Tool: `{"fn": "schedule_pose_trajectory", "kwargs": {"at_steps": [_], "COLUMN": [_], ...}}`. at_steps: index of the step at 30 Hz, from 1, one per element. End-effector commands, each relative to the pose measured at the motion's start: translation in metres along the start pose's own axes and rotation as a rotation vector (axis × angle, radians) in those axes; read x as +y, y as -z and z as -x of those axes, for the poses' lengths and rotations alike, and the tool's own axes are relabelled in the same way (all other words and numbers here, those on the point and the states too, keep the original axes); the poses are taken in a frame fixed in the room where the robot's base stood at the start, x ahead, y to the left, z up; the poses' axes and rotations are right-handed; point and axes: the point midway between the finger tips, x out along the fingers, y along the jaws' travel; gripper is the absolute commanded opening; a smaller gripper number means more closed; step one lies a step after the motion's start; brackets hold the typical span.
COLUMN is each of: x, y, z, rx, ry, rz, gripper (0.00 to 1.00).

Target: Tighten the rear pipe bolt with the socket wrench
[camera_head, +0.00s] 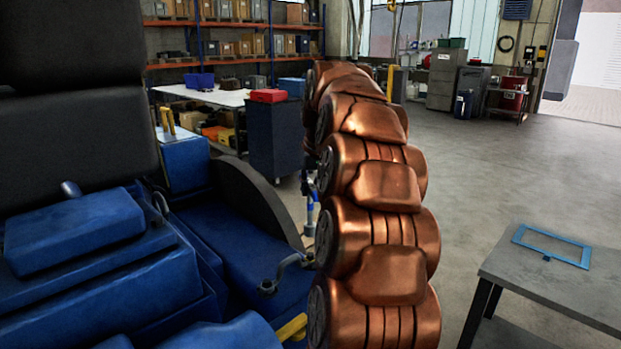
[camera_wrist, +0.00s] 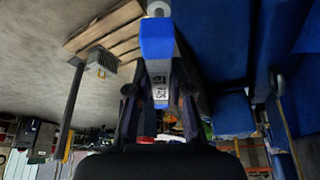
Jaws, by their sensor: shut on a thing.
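My gripper (camera_wrist: 158,100) is shut on the socket wrench (camera_wrist: 158,38), which shows a blue block, a grey labelled shaft and a pale round end at the top of the wrist view. The fingers lie on both sides of the shaft. In the head view my copper-coloured arm hides most of the gripper and wrench. A thin grey pipe (camera_head: 289,267) with a dark round end sits low on the blue engine (camera_head: 75,230), just left of my arm. In the wrist view the engine's blue side (camera_wrist: 230,45) is right of the wrench, apart from it. I cannot make out the rear pipe bolt.
A grey table (camera_head: 560,285) with a blue frame (camera_head: 552,247) stands at the right. A dark cabinet (camera_head: 275,135) with a red box and a white-topped bench (camera_head: 205,95) stand behind. A wooden pallet (camera_wrist: 110,30) shows in the wrist view.

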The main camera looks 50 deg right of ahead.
Motion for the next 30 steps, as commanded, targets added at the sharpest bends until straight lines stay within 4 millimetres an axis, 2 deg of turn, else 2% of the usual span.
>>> {"fn": "schedule_pose_trajectory", "kwargs": {"at_steps": [30], "x": [0.004], "y": [-0.002], "z": [-0.013], "rx": [0.001], "ry": [0.347], "rz": [0.848], "gripper": [0.0]}}
